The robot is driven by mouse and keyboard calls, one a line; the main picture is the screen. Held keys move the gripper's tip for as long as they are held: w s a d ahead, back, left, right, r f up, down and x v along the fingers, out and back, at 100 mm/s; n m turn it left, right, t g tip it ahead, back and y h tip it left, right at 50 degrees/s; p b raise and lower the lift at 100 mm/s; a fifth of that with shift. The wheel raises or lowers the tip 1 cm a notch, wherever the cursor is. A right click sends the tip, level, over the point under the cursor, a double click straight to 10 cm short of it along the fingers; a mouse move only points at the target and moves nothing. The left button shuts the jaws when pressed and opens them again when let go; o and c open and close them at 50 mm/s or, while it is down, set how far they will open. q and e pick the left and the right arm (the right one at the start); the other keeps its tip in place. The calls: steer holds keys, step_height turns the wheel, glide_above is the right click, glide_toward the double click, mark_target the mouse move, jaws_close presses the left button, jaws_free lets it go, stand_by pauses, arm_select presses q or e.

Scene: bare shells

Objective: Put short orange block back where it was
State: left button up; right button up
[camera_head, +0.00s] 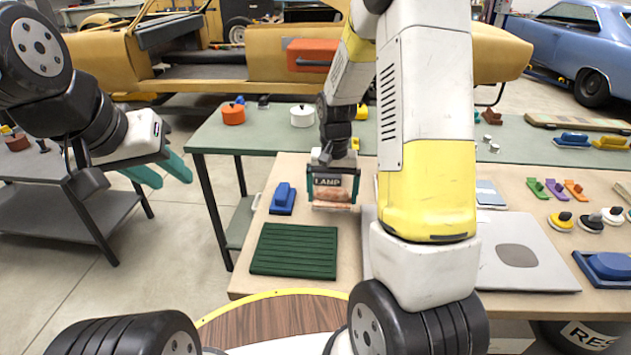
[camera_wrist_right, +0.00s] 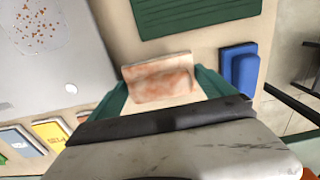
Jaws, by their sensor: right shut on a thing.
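My right gripper (camera_head: 333,200) is over the tan bench between the blue block and a grey panel. I cannot tell whether the block touches the bench. A short orange piece (camera_head: 575,190) lies at the right of the bench in a row with purple and green ones.
A blue block (camera_head: 283,199) and a green ribbed mat (camera_head: 294,251) lie near the held block. A grey panel with a dark patch (camera_head: 545,256) is to the right. My right arm hides mid-bench.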

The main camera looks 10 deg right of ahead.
mark_target(326, 195)
steer(key=w, duration=0.4)
steer(key=shift+a+f, duration=0.2)
steer(key=shift+a, duration=0.15)
steer(key=shift+w+f, duration=0.2)
steer(key=shift+w, duration=0.05)
steer(key=shift+f, duration=1.55)
steer(key=o, duration=1.3)
steer(key=shift+f, duration=0.15)
steer(key=shift+c, duration=0.2)
